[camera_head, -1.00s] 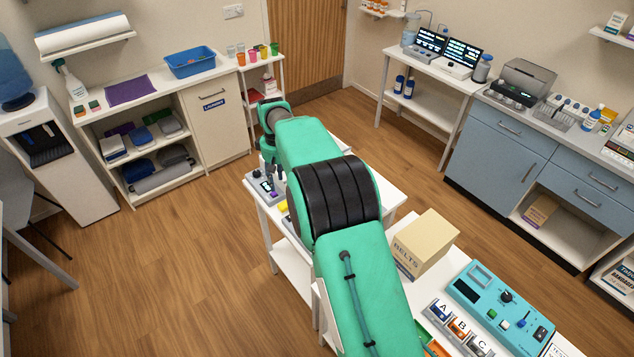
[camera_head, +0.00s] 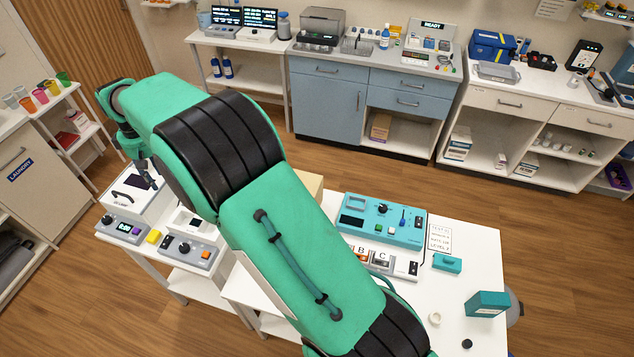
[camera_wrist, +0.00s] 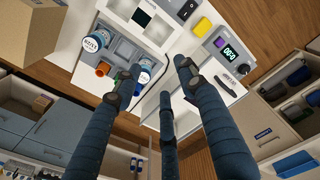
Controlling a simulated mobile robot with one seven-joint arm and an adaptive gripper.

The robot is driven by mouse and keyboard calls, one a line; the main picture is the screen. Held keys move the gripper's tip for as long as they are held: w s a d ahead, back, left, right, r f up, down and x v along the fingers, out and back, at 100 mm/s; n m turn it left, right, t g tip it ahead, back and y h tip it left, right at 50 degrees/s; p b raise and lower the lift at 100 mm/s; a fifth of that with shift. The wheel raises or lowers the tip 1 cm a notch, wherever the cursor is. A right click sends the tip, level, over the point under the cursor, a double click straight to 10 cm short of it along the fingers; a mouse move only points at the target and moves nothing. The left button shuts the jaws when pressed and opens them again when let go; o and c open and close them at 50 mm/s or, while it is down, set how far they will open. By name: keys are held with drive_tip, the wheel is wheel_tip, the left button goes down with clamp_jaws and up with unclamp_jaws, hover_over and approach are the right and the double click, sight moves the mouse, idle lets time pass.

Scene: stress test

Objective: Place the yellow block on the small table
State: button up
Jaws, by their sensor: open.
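The yellow block (camera_head: 153,236) lies on a white table (camera_head: 160,254) among small devices, at the lower left of the head view. In the wrist view the yellow block (camera_wrist: 201,27) is near the top, right of centre, beside a device with a lit display. My gripper (camera_head: 147,180) hangs above the far part of this table in the head view, partly hidden by my wrist. In the wrist view my gripper (camera_wrist: 152,86) has its dark fingers spread and nothing between them. The block is outside the fingers, apart from them.
In the wrist view a grey tray (camera_wrist: 122,47) holds bottles. A second white table (camera_head: 470,250) carries a teal device (camera_head: 382,221). Open wooden floor lies beyond.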

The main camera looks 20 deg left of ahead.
drive_tip(key=w+d+r+m, duration=0.2)
drive_tip(key=w+d+r, duration=0.5)
drive_tip(key=d, duration=0.4)
drive_tip(key=w+d+r+m, duration=0.2)
drive_tip(key=w+d+r, duration=0.3)
drive_tip(key=d+r, duration=0.45)
drive_tip(key=d+r+m+t, duration=0.1)
drive_tip(key=d+r, duration=0.3)
drive_tip(key=d, duration=0.5)
drive_tip(key=w+d+r+m+y, duration=0.1)
drive_tip(key=d+r, duration=0.3)
drive_tip(key=d, duration=0.5)
drive_tip(key=d+r+m+t, duration=0.1)
drive_tip(key=d+r+m, duration=0.15)
drive_tip(key=d, duration=0.65)
drive_tip(key=s+d+r+m+t, duration=0.15)
drive_tip(key=s+d, duration=0.25)
drive_tip(key=d, duration=0.7)
drive_tip(key=s+d+r+m, duration=0.25)
drive_tip(key=s+d, duration=0.25)
drive_tip(key=d, duration=0.6)
drive_tip(key=s+d+f+m+t, duration=0.1)
drive_tip(key=s+d+f+m, duration=0.1)
drive_tip(key=s+d, duration=0.5)
drive_tip(key=s+d+f+m+t+h, duration=0.1)
drive_tip(key=s+d+f, duration=0.3)
drive_tip(key=s+d, duration=0.4)
drive_tip(key=shift+s+d+f+m+h, duration=0.2)
drive_tip(key=shift+s+m+h, duration=0.15)
drive_tip(key=shift+s, duration=0.7)
